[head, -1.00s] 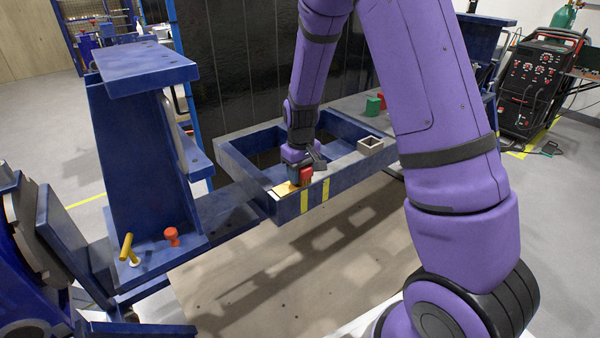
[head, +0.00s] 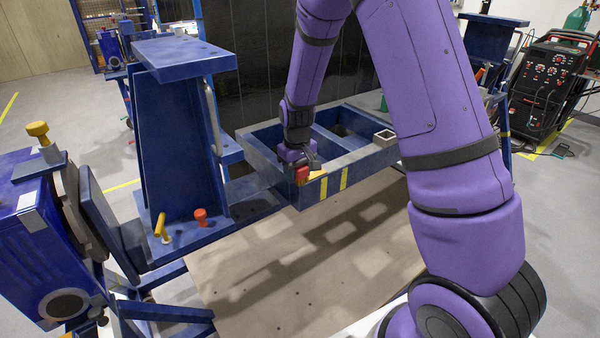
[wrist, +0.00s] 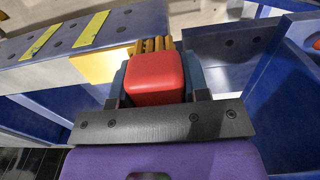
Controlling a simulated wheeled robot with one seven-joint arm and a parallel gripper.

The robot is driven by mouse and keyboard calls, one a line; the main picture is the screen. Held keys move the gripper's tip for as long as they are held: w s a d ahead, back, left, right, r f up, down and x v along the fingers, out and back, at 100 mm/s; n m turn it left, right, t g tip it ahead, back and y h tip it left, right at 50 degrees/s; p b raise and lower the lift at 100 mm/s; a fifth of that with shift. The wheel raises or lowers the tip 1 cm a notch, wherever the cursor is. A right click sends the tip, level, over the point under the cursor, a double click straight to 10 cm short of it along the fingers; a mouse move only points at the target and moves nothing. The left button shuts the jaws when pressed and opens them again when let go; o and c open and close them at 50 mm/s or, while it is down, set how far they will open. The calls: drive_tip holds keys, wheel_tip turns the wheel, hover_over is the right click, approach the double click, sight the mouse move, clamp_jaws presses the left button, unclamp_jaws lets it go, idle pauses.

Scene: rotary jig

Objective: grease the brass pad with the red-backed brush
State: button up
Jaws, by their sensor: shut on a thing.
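My gripper (head: 303,168) is shut on the red-backed brush (head: 302,175), low over the near left corner of the blue jig frame (head: 335,168). In the wrist view, the brush's red back (wrist: 155,80) sits between two dark fingers, with tan bristles (wrist: 152,46) showing beyond it. The yellow brass pad (head: 318,174) is on the frame's top face; its right part shows beside the brush. In the wrist view, the pad (wrist: 93,66) lies just left of the bristles. The brush hides part of it. I cannot tell whether the bristles touch it.
A blue upright (head: 182,140) stands left of the frame, with a yellow-handled pin (head: 161,226) and a red knob (head: 200,216) at its foot. A small square holder (head: 385,136) sits on the frame's right part. A welding machine (head: 545,85) stands far right.

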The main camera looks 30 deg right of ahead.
drive_tip(key=shift+a+r, duration=0.15)
drive_tip(key=shift+r, duration=4)
